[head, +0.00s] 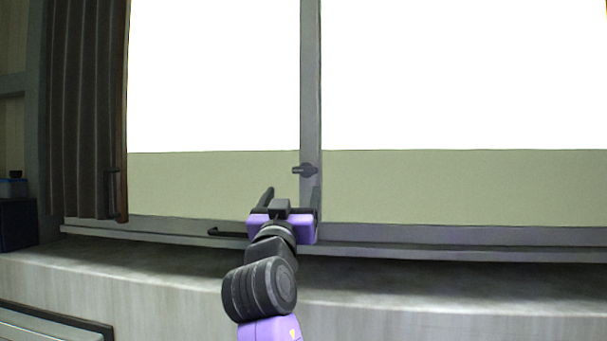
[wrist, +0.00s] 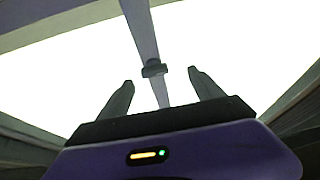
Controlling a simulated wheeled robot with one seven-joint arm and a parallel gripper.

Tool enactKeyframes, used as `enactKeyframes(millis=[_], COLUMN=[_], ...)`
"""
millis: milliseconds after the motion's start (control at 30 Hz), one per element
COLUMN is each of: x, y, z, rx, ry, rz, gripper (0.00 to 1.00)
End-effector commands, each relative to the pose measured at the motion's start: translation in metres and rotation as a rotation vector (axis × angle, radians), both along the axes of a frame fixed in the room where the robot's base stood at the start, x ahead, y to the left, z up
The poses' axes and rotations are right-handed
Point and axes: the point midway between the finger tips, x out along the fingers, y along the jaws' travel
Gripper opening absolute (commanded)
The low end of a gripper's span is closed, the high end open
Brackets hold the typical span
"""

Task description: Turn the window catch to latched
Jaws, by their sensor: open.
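The window catch (head: 306,170) is a small dark grey fitting on the upright bar between the two window panes. Its short lever lies about level and points left in the head view. In the wrist view the catch (wrist: 154,69) sits on the bar, beyond and between the fingertips. My gripper (head: 292,191) is open and empty, below and slightly left of the catch, with a gap between them. In the wrist view the two dark fingers of my gripper (wrist: 160,76) are spread apart and touch nothing.
The window frame bar (head: 311,80) stands upright behind the catch. A grey sill ledge (head: 450,275) runs below the window. A thin black handle (head: 228,233) is at the lower frame, left of my gripper. A brown folded shutter or curtain (head: 85,110) hangs at the left.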

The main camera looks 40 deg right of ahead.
Motion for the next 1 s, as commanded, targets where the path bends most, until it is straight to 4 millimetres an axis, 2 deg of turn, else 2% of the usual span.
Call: enactKeyframes(millis=[67, 233, 600, 800, 1000], x=[-0.003, -0.002, 0.029, 0.038, 0.039], y=[-0.006, -0.015, -0.054, -0.065, -0.067], z=[0.012, 0.022, 0.044, 0.048, 0.047], rx=[0.016, 0.028, 0.026, 0.025, 0.026], ry=[-0.014, -0.020, -0.019, -0.020, -0.020], rz=[-0.026, -0.045, -0.043, -0.041, -0.041], gripper=[0.76, 0.76, 0.76, 0.76, 0.76])
